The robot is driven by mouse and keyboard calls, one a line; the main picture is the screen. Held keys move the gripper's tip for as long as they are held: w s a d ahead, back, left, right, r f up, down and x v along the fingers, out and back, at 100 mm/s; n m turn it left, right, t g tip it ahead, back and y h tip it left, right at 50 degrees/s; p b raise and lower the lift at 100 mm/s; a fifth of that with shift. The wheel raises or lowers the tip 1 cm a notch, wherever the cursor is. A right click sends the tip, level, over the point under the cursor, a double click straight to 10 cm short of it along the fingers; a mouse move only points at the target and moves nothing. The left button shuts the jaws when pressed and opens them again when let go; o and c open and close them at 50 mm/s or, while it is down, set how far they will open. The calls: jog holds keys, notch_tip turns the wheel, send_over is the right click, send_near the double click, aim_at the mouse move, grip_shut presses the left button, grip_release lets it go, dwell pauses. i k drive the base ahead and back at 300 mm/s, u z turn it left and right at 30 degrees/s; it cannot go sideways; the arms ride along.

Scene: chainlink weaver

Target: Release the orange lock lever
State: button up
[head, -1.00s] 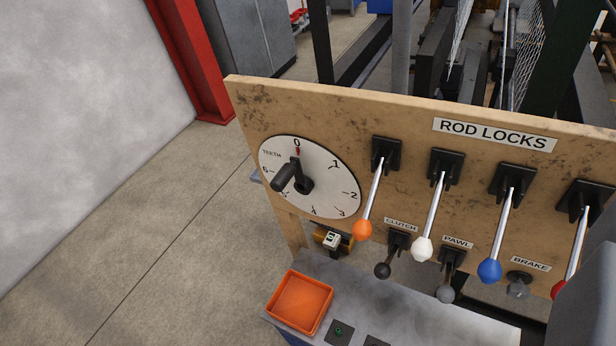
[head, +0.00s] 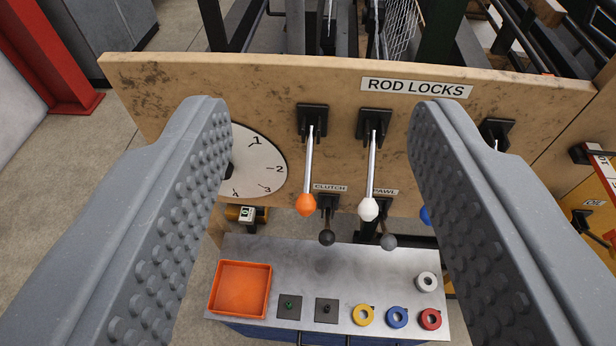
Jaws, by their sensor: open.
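The orange lock lever (head: 306,203) hangs down from a black bracket on the wooden panel under the ROD LOCKS sign. It has a silver rod with an orange knob at the lower end. My gripper (head: 325,112) is open and empty, its two grey studded fingers wide apart in the foreground. The orange and white levers both show in the gap between the fingers, beyond them. I see no contact with either lever.
The white lever (head: 369,208) hangs just right of the orange one. The blue knob (head: 425,215) is mostly behind my right finger. Dark CLUTCH (head: 327,237) and PAWL (head: 388,241) knobs sit lower. A bench below holds an orange tray (head: 240,289) and colored rings.

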aim_at(305, 205)
jog(key=u, duration=1.2)
jog(key=k, duration=1.25)
jog(key=z, duration=0.85)
jog(key=i, duration=1)
jog(key=u, duration=0.1)
